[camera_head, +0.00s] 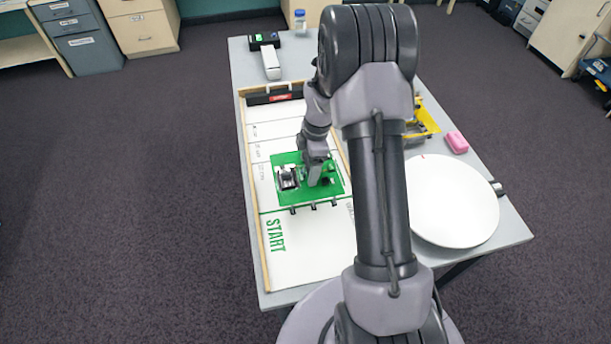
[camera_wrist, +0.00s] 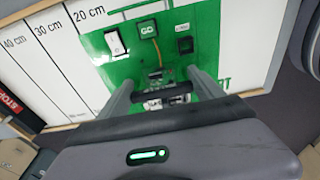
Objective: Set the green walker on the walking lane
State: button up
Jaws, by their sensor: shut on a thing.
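The green walker (camera_head: 280,197) is a flat green plate with a white switch, a "GO" button and small electronics on top. Short dark feet stick out along its near edge. It lies over the walking lane (camera_head: 310,245), a white board with wooden side rails, distance marks and "START" at the near end. I cannot tell whether its underside touches the lane. My gripper (camera_head: 316,183) is on top of the walker's middle, shut on it. In the wrist view the walker (camera_wrist: 145,65) lies below my two fingers (camera_wrist: 165,88); the exact grip point is partly hidden.
A black and red stop bar (camera_head: 272,95) crosses the lane's far end. To the right are a white round disc (camera_head: 455,205), a pink block (camera_head: 457,141) and a yellow item (camera_head: 428,118) partly behind my arm.

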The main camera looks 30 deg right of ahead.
aim_at(306, 173)
jog(key=shift+w+a+f, duration=0.1)
jog(key=shift+w+a, duration=0.05)
jog(key=shift+a, duration=0.25)
jog(key=shift+f+b, duration=0.8)
jog(key=shift+f, duration=1.1)
jog(key=o, duration=1.5)
jog(key=shift+o, duration=0.2)
jog(key=shift+r, duration=0.2)
